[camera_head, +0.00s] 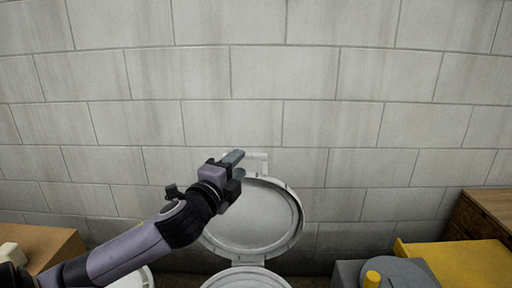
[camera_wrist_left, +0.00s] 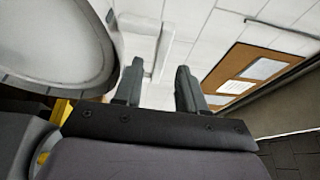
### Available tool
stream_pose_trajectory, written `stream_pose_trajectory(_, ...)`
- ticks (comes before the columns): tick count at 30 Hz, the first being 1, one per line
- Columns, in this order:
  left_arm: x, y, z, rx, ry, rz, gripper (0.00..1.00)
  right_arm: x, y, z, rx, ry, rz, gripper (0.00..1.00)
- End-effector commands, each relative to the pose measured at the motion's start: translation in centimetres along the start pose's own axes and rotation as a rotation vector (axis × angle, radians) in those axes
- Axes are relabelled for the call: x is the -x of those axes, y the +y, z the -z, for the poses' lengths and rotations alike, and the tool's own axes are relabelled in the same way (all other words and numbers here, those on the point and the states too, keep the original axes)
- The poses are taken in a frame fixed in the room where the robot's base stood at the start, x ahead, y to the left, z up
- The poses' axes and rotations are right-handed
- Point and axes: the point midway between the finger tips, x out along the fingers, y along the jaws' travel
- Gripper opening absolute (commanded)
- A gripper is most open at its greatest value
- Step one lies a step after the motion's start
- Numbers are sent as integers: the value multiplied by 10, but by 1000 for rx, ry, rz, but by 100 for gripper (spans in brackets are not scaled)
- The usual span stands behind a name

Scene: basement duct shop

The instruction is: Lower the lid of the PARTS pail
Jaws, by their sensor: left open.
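The pail's round pale-grey lid (camera_head: 262,222) stands raised, nearly upright, in front of the block wall. A pale tab or handle (camera_head: 258,163) sticks up at its top edge. Below it the pail (camera_head: 245,279) shows only as a rim at the bottom of the picture; no lettering is visible. My left gripper (camera_head: 236,158) is open and empty at the lid's upper left, close to the tab; I cannot tell whether it touches. In the left wrist view the lid (camera_wrist_left: 55,38) is at the upper left and the fingers (camera_wrist_left: 158,88) stand apart. My right gripper is not in view.
The block wall (camera_head: 330,70) is close behind the lid. At the left is a brown box (camera_head: 50,245). At the right are a grey object (camera_head: 400,272) with a yellow knob, a yellow surface (camera_head: 465,262) and a wooden cabinet (camera_head: 488,212). The wrist view shows a pinboard (camera_wrist_left: 252,75).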

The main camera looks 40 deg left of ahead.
Motion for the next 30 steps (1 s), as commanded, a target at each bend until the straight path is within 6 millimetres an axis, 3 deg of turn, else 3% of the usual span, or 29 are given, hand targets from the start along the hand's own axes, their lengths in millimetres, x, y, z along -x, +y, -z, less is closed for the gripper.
stream_pose_trajectory(18,-60,0,0,1,-1,0,40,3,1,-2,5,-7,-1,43)
stream_pose_trajectory(30,-70,1,0,0,0,-2,40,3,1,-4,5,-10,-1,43)
